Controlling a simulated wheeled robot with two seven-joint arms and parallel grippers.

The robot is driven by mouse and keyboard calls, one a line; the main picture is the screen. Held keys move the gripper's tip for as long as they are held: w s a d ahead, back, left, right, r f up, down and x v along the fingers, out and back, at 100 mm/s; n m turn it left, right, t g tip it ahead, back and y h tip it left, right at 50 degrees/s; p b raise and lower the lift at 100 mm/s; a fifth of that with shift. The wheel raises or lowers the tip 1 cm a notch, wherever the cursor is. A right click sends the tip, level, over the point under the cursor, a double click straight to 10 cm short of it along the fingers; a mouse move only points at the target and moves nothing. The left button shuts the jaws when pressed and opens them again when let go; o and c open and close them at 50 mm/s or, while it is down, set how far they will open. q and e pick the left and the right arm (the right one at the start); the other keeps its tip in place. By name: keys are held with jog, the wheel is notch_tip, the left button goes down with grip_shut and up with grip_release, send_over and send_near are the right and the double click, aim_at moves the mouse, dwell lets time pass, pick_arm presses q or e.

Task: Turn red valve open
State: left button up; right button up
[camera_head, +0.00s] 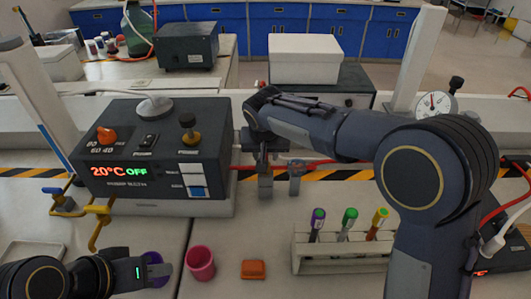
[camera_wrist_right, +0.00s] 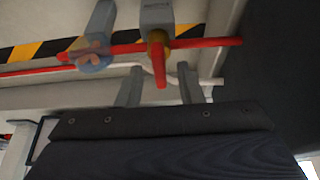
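The red valve lever (camera_wrist_right: 158,66) shows in the right wrist view, sticking out from a brass-coloured body (camera_wrist_right: 157,42) on a red pipe. My right gripper (camera_wrist_right: 160,88) is open, one finger on each side of the lever's tip; I see gaps between lever and fingers. In the head view my right gripper (camera_head: 263,142) is above the grey pipe mounts, and the lever is hidden. My left gripper (camera_head: 160,270) is at the lower left, in front of a purple cup (camera_head: 152,257); whether its fingers are apart is unclear.
Beside the red valve is a second valve with a bluish round knob (camera_wrist_right: 88,58). A control box (camera_head: 150,150) reads 20°C OFF. A yellow pipe (camera_head: 98,222), a pink cup (camera_head: 200,263), an orange block (camera_head: 253,269) and a tube rack (camera_head: 340,252) stand around.

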jog(key=shift+c, duration=0.2)
grip_shut()
jog(key=shift+n, duration=0.3)
jog(key=n+y, duration=0.1)
jog(key=n, duration=0.1)
jog(key=shift+d+r+n, duration=0.1)
jog(key=shift+d+n, duration=0.05)
jog(key=shift+n, duration=0.15)
jog(key=n+y+p, duration=0.1)
jog(key=n, duration=0.1)
jog(key=shift+w+n, duration=0.1)
jog(key=shift+n, duration=0.2)
jog(key=n+g+y+p, duration=0.1)
jog(key=n, duration=0.2)
jog(key=n+g+y+p, duration=0.1)
jog(key=n+p, duration=0.1)
jog(key=n, duration=0.1)
jog(key=shift+w+d, duration=0.1)
jog(key=shift+d, duration=0.05)
jog(key=n+g+p, duration=0.1)
jog(key=n, duration=0.2)
jog(key=n+g+p, duration=0.1)
jog(key=n+p, duration=0.1)
jog(key=n, duration=0.1)
jog(key=shift+w+y, duration=0.15)
jog(key=shift+y, duration=0.15)
